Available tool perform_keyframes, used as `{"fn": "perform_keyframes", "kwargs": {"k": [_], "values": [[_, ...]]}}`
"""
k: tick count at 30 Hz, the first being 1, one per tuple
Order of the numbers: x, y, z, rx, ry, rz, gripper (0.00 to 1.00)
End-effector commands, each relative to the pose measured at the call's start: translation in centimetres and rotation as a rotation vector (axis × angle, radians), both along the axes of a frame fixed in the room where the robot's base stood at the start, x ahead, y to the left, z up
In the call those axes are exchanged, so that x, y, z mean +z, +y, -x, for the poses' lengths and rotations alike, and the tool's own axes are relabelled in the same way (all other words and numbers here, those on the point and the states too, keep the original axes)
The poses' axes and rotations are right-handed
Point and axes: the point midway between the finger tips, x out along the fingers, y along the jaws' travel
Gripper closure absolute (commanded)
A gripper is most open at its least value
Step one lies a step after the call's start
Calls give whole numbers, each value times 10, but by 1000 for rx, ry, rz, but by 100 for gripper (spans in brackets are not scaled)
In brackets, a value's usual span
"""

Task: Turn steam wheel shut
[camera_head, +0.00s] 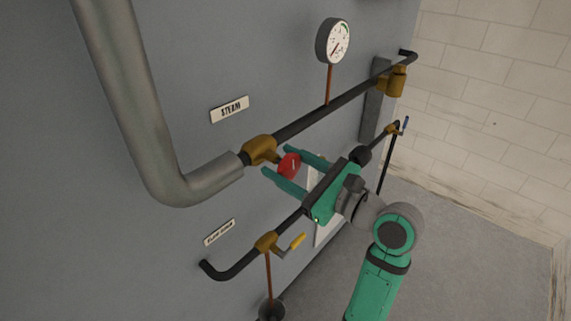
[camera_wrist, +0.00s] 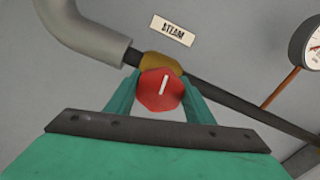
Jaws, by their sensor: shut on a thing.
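The red steam wheel (camera_head: 289,165) sits on a brass valve (camera_head: 259,150) in the dark pipe below the STEAM label (camera_head: 229,110). In the wrist view the wheel (camera_wrist: 160,89) faces the camera, with a white mark on it running nearly upright, leaning slightly right at the top. My green gripper (camera_head: 287,168) has one finger on each side of the wheel and is shut on it. The fingers (camera_wrist: 160,92) show to the left and right of the wheel in the wrist view. The brass valve body (camera_wrist: 160,63) shows behind the wheel.
A thick grey pipe (camera_head: 150,150) bends in from the left. A gauge (camera_head: 333,41) stands above the dark pipe (camera_head: 335,101). A lower pipe carries a yellow-handled valve (camera_head: 267,242) beneath my gripper. Open floor lies to the right.

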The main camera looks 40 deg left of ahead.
Motion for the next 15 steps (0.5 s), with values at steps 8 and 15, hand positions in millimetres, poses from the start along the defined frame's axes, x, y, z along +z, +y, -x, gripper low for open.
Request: {"fn": "perform_keyframes", "kwargs": {"k": [8,15], "values": [[-1,-1,-1,-2,110,-7,74],[-1,-1,-1,-2,140,-9,75]]}}
